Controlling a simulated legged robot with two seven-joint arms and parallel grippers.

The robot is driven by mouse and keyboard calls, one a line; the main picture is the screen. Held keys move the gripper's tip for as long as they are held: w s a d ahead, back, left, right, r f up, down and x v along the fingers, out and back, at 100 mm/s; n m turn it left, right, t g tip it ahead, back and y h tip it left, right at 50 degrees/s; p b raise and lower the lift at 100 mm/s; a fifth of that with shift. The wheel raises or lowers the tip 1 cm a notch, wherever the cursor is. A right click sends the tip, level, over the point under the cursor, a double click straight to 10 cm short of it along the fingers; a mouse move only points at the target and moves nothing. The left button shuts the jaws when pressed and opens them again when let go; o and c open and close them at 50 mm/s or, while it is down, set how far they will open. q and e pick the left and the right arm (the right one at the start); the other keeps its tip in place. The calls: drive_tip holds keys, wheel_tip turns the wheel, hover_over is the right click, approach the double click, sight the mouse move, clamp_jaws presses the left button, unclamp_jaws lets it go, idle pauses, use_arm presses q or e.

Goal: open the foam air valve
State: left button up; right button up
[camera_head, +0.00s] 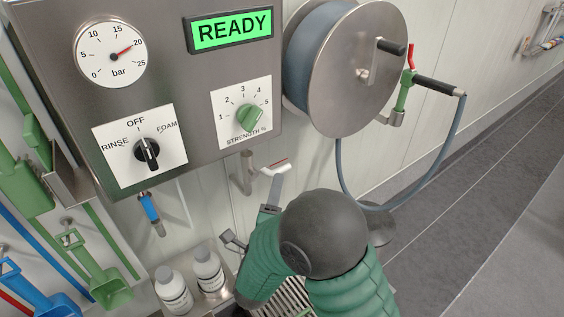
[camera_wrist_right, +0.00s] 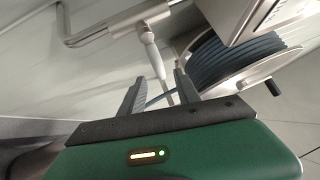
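Below the steel control box, a small pipe fitting with a white part and a red mark (camera_head: 277,165) sticks out from the wall. I take it to be the foam air valve, but no label shows. In the right wrist view, a pale valve lever (camera_wrist_right: 153,56) hangs from its pipe, just beyond and between my fingertips. My right gripper (camera_head: 254,207) is close to it, partly hidden by my own arm. In the right wrist view, the right gripper (camera_wrist_right: 155,88) has its fingers apart, with no clear contact on the lever. My left gripper is not in view.
The control box (camera_head: 190,80) reads READY; its black selector (camera_head: 147,153) has RINSE, OFF and FOAM marks. A hose reel (camera_head: 345,70) is to the right. A blue-handled fitting (camera_head: 149,207), two white bottles (camera_head: 208,270) and green tools (camera_head: 95,270) are to the left.

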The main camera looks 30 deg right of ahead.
sight(284, 166)
drive_tip(key=x, duration=0.9)
drive_tip(key=shift+d, duration=0.2)
drive_tip(key=shift+w, duration=0.35)
drive_tip(key=shift+c, duration=0.2)
drive_tip(key=shift+d, duration=0.1)
clamp_jaws()
drive_tip(key=shift+f, duration=0.2)
